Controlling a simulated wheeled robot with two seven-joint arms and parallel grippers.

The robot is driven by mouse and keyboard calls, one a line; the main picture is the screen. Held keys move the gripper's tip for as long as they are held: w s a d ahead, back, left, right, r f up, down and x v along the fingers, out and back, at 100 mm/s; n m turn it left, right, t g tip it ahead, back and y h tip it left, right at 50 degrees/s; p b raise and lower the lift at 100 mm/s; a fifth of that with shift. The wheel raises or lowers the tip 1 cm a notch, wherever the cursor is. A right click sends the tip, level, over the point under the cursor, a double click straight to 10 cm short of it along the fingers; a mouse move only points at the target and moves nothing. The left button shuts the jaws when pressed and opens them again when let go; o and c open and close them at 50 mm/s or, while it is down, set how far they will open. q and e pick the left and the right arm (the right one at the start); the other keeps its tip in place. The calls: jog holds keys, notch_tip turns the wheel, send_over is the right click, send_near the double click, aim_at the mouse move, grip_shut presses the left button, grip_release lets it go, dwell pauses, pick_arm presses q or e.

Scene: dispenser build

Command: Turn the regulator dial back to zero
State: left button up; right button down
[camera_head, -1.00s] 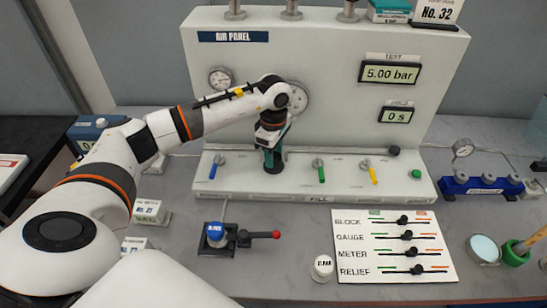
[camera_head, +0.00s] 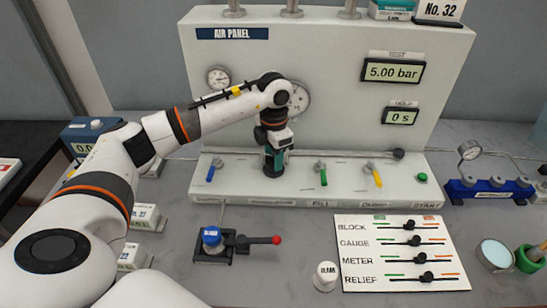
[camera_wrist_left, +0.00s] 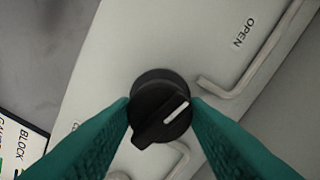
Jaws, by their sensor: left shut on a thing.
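The regulator dial is a round black knob (camera_wrist_left: 160,108) with a white pointer line, seen from above in the left wrist view. The line points toward the upper right of that picture. My left gripper (camera_wrist_left: 161,112) has its two green fingers on either side of the knob and is shut on it. In the head view my left gripper (camera_head: 273,160) points down onto the panel's ledge and hides most of the dial. The test display (camera_head: 394,71) reads 5.00 bar and the hold display (camera_head: 402,116) reads 0 s. My right gripper is not in view.
The ledge carries a blue valve lever (camera_head: 211,173), a green one (camera_head: 323,176) and a yellow one (camera_head: 377,178). A slider board (camera_head: 345,283), a white button (camera_head: 325,274) and a blue fitting with a red-tipped lever (camera_head: 212,236) are in front.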

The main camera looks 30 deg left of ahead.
aim_at(273, 156)
pick_arm(q)
jog(key=n+b, duration=0.1)
jog(key=n, duration=0.5)
jog(key=shift+w+r+n, duration=0.1)
jog(key=shift+r+n, duration=0.05)
jog(key=shift+n, duration=0.15)
jog(key=n, duration=0.5)
jog(key=shift+n, duration=0.4)
jog(key=o, duration=0.9)
jog(key=shift+o, duration=0.4)
notch_tip(273, 156, up, 12)
jog(key=b, duration=0.2)
